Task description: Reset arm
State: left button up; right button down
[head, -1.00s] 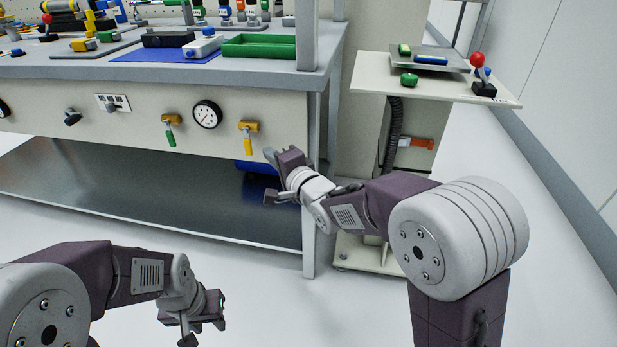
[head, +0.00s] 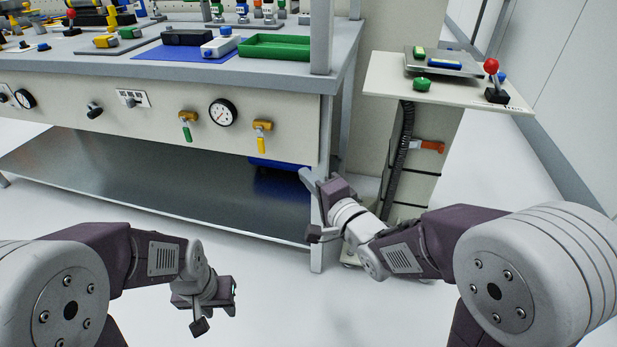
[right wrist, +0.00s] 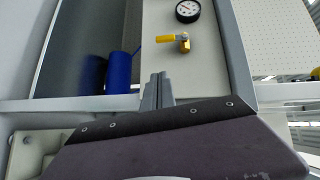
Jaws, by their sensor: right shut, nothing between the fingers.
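My right gripper (head: 306,177) is in front of the bench's right front leg, below the front panel. Its fingers are together and empty, as the right wrist view (right wrist: 157,84) shows. My left gripper (head: 234,287) is low at the left of centre, above the white floor. Its fingers are small and partly hidden, so I cannot tell whether they are open. Nothing is visibly held in it.
The workbench (head: 270,78) carries a green tray (head: 275,48) and a blue mat (head: 151,52). Valves and a gauge (head: 223,112) sit on its front panel. A side stand (head: 450,91) with a red-knobbed lever (head: 491,68) is at right. Open floor lies in front.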

jog(key=w+d+r+m+h+p, duration=0.25)
jog(key=d+r+p, duration=0.25)
jog(key=d+p, duration=0.25)
notch_tip(320, 180, down, 4)
jog(key=s+d+n+g+h+p, duration=0.1)
jog(key=s+d+n+g+h, duration=0.1)
jog(key=d+h, duration=0.1)
jog(key=s+d+f+n+g+h+p, duration=0.1)
jog(key=s+d+f+n+g, duration=0.1)
jog(key=s+f+n+g, duration=0.6)
jog(key=s+d+f+n+g+h, duration=0.15)
jog(key=s+f+n+g, duration=0.25)
jog(key=s, duration=0.8)
notch_tip(320, 180, up, 38)
jog(key=p, duration=3.8)
jog(key=shift+w+d+y, duration=0.25)
jog(key=shift+w+y, duration=0.05)
jog(key=shift+y, duration=0.1)
